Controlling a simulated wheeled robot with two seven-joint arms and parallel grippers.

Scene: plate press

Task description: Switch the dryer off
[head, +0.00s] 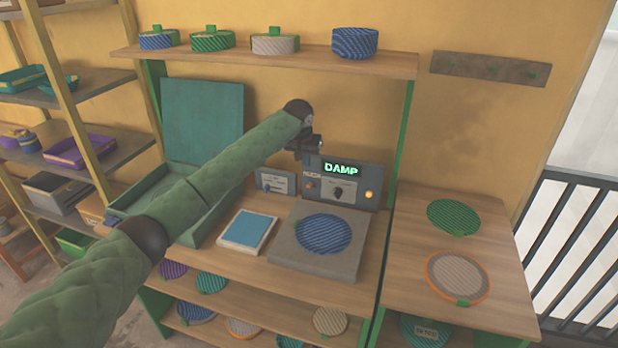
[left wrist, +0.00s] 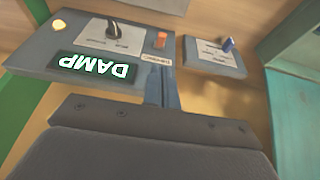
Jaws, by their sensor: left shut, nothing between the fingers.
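A grey control panel (head: 352,202) with a green "DAMP" display (head: 340,169) stands on the bench behind a grey slab (head: 290,248) that bears a blue striped disc (head: 323,234). The panel has a dark knob (head: 338,192), a lit amber lamp (head: 369,195) and an orange-red control (left wrist: 161,40) in the left wrist view. My left gripper (left wrist: 168,90) is shut and empty, its fingers over the panel's edge by a small label near that control. In the head view the gripper (head: 312,156) is at the panel's upper left. Contact cannot be told. My right gripper is not in view.
A smaller grey box (head: 271,182) with a blue lever (left wrist: 228,44) stands left of the panel. A green open case (head: 202,112) and a blue-topped tray (head: 247,231) are further left. A shelf (head: 270,60) with round striped pieces hangs above. The right table (head: 478,212) bears two discs.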

